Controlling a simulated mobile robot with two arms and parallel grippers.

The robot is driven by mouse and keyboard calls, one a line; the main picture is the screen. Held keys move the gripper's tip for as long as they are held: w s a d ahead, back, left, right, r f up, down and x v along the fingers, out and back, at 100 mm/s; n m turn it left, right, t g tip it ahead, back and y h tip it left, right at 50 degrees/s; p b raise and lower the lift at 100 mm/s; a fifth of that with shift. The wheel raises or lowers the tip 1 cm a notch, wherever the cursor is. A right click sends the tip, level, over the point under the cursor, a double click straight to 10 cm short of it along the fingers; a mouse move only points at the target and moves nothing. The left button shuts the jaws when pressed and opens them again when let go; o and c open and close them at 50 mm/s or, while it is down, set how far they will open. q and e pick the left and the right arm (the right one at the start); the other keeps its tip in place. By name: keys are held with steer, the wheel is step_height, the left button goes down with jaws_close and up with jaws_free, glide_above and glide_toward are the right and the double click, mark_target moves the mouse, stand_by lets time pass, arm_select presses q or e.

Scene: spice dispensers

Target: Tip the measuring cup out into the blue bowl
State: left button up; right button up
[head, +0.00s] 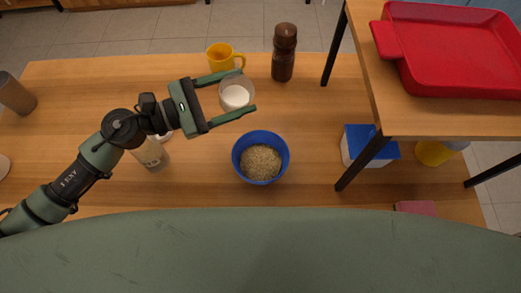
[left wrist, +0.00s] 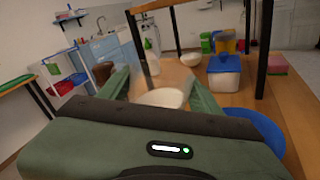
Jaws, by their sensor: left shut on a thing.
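My left gripper (head: 245,91) is shut on the clear measuring cup (head: 236,92), one finger on each side of it. White contents show inside the cup, which looks about upright. The cup's rim and white contents also show between the fingers in the left wrist view (left wrist: 163,98). The blue bowl (head: 244,166) stands on the table, below the cup in the head view, and holds beige grains (head: 262,161). It shows partly behind the right-hand finger in the left wrist view (left wrist: 263,125). My right gripper is not in view.
A yellow mug (head: 221,58) and a brown bottle (head: 284,53) stand behind the cup. A clear container (head: 152,155) is partly under my left arm. A raised shelf (head: 440,120) bears a red tray (head: 455,50); a blue-lidded box (head: 362,145) is by its leg.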

arm_select(q)
steer(key=shift+s+d+f+m, duration=0.3)
steer(key=shift+s+f+m, duration=0.1)
steer(key=shift+s+m, duration=0.15)
steer(key=shift+s+d+f+m, duration=0.3)
steer(key=shift+s+f+m, duration=0.1)
steer(key=shift+m, duration=0.25)
steer(key=shift+s, duration=0.15)
steer(key=shift+s+d+f+m+y, duration=0.25)
steer(key=shift+f+m, duration=0.25)
steer(key=shift+m, duration=0.4)
steer(key=shift+f+m+t, duration=0.3)
steer(key=shift+f+m, duration=0.15)
steer(key=shift+m, duration=0.35)
steer(key=shift+s+d+r+m+y+p, duration=0.1)
steer(key=shift+s+r+m+y+p, duration=0.15)
steer(key=shift+m+p, duration=0.4)
stand_by(0.7)
steer(key=shift+s+d+f+m+b, duration=0.1)
steer(key=shift+f+m+b, duration=0.3)
steer(key=shift+m, duration=0.45)
stand_by(0.8)
steer(key=shift+s+d+r+m+t+p, duration=0.1)
steer(key=shift+s+d+m+t+p, duration=0.1)
steer(key=shift+s+d+m+p, duration=0.15)
steer(key=shift+s+d+m+t+p, duration=0.1)
steer(key=shift+s+m+t+p, duration=0.15)
steer(key=shift+s+m, duration=0.2)
stand_by(0.6)
